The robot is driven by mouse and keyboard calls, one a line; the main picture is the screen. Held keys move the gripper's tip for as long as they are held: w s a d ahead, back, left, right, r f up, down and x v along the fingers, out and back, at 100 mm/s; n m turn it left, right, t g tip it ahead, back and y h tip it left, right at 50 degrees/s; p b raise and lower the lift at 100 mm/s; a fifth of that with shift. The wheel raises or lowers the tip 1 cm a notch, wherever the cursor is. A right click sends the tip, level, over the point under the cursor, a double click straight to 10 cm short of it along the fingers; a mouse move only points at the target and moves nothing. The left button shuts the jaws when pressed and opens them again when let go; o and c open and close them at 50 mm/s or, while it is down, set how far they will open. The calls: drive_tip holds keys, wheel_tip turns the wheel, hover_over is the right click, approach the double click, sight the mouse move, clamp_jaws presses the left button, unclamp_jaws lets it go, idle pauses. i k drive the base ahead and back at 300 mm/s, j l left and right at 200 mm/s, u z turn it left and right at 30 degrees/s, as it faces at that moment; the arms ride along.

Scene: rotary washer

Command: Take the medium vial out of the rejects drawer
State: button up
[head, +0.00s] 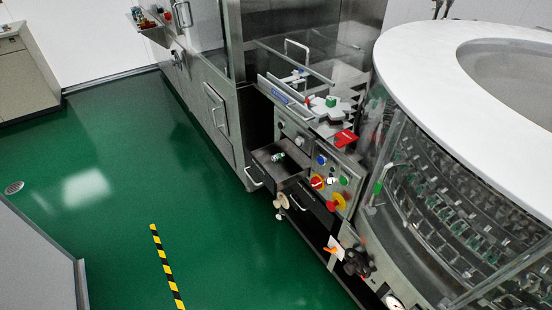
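A dark grey drawer (284,177) stands pulled out from the front of the steel machine, below a small control panel; I take it as the rejects drawer. A small vial (277,156), pale with some green on it, lies tilted or on its side inside, near the back wall. It is too small for me to judge its size class, and I make out no other vial in the drawer. The drawer's bar handle (253,177) faces left. My gripper is not in view.
Coloured knobs and buttons (318,182) sit right of the drawer, with a beige handwheel (282,201) below it. The large round washer (450,180) with a white top fills the right. Green floor (160,190) is clear left of the drawer, with a striped floor tape (163,262).

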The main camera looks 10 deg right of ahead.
sight(278, 156)
drive_tip(key=i+j+z, duration=0.25)
drive_tip(key=i+j, duration=0.35)
drive_tip(key=i+j+z, duration=0.15)
drive_tip(key=i+j, duration=0.15)
drive_tip(key=i+j+z, duration=0.15)
drive_tip(key=i+j, duration=0.15)
drive_tip(key=i+j+z, duration=0.1)
drive_tip(key=i+j, duration=0.15)
drive_tip(key=j, duration=0.2)
drive_tip(key=i+j+z, duration=0.15)
drive_tip(key=j, duration=0.3)
drive_tip(key=i+j+z, duration=0.15)
drive_tip(key=i+j, duration=0.15)
drive_tip(key=i+j+z, duration=0.15)
drive_tip(key=j, duration=0.45)
